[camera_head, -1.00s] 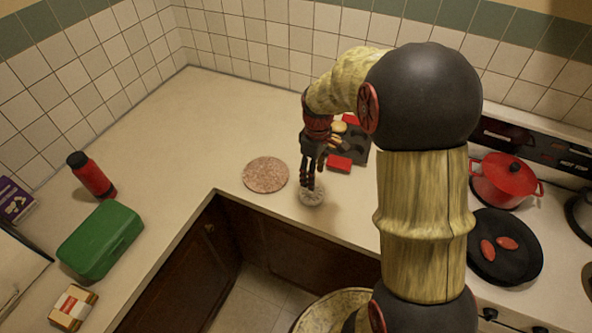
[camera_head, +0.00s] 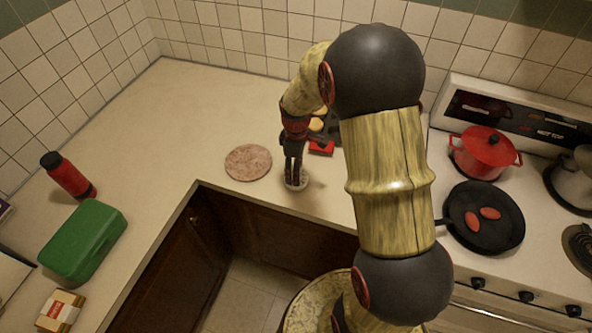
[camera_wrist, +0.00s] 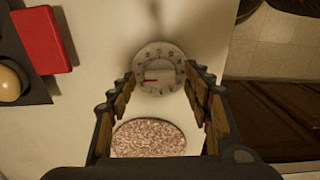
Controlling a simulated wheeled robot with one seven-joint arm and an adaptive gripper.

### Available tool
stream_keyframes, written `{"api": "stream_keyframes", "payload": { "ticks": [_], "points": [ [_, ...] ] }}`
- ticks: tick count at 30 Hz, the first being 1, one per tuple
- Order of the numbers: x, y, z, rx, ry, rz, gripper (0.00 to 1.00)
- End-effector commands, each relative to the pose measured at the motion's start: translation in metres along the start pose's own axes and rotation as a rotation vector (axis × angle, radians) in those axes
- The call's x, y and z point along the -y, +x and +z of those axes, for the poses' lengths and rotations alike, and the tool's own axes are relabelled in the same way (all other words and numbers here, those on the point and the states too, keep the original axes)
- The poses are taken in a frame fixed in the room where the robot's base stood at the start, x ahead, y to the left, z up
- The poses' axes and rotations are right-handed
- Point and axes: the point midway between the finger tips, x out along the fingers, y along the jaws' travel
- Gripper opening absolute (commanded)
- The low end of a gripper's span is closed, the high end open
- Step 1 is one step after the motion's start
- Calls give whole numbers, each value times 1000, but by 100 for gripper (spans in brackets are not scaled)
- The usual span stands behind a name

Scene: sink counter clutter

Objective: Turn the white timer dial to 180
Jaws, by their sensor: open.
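The white timer (camera_wrist: 158,64) is a round dial with dark numerals around its face. A short red mark on its face points left in the wrist view. In the head view the timer (camera_head: 296,186) sits on the counter near its front edge, partly hidden behind the fingers. My gripper (camera_head: 295,178) points down over it. In the wrist view my gripper (camera_wrist: 160,80) is open, with one finger toward each side of the dial and nothing held. I cannot tell whether the fingertips touch it.
A round speckled trivet (camera_head: 248,162) lies close left of the timer. A red block (camera_head: 321,147) and a dark tray (camera_wrist: 31,55) are just behind. The stove holds a red pot (camera_head: 486,151) and a black pan (camera_head: 490,222). A green box (camera_head: 84,240) stands left.

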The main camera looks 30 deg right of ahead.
Motion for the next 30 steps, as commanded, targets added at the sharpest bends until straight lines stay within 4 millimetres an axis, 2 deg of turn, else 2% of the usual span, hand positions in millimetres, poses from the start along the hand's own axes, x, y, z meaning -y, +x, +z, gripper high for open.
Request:
{"api": "stream_keyframes", "payload": {
  "ticks": [7,30],
  "points": [
    [0,1,0,0,0,0,50],
    [0,0,0,0,0,0,6]
  ]
}}
